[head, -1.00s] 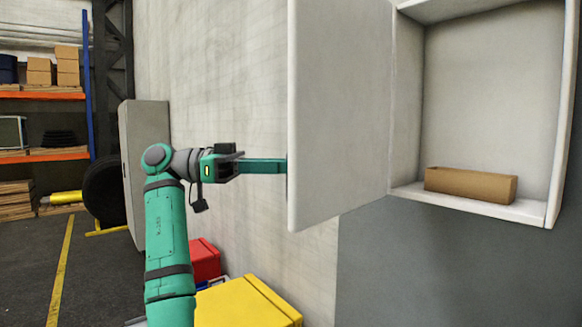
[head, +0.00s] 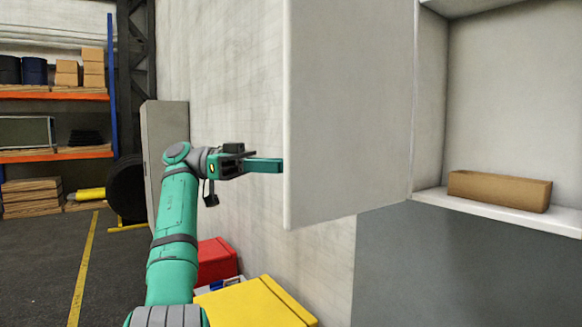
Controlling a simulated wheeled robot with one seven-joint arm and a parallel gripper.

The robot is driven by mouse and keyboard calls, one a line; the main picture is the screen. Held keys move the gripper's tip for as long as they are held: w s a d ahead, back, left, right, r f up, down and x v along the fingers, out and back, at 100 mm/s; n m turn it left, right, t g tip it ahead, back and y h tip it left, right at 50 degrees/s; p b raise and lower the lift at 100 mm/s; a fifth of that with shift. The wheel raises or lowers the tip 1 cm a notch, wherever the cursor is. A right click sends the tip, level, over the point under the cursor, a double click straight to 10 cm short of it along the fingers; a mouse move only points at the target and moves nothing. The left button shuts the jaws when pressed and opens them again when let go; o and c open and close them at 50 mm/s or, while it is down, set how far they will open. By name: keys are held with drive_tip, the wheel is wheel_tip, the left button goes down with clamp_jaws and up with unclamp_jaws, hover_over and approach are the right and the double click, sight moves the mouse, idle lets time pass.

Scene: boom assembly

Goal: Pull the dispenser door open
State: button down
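The white dispenser door (head: 345,110) stands swung wide open on the left side of the white dispenser (head: 500,220). The dispenser's inside is in plain view. A brown box (head: 500,190) rests on its bottom shelf. My green arm reaches up from the bottom left. My gripper (head: 270,165) points right, at the door's free left edge. Its fingertips run behind the door, so I cannot see whether they touch or hold anything. Any handle on the door's far side is hidden.
A yellow box (head: 255,305) and a red box (head: 217,262) stand low by the wall beneath the door. A grey cabinet (head: 165,150) and a shelf rack (head: 55,95) are farther back left. Open floor with a yellow line lies at left.

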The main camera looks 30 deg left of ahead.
drive_tip(key=shift+w+d+f, duration=0.15)
drive_tip(key=shift+w+f, duration=0.15)
drive_tip(key=shift+w, duration=0.05)
drive_tip(key=c, duration=1.8)
unclamp_jaws()
drive_tip(key=shift+w, duration=0.15)
drive_tip(key=shift+s+r, duration=0.1)
drive_tip(key=shift+s, duration=0.15)
drive_tip(key=shift+r, duration=0.2)
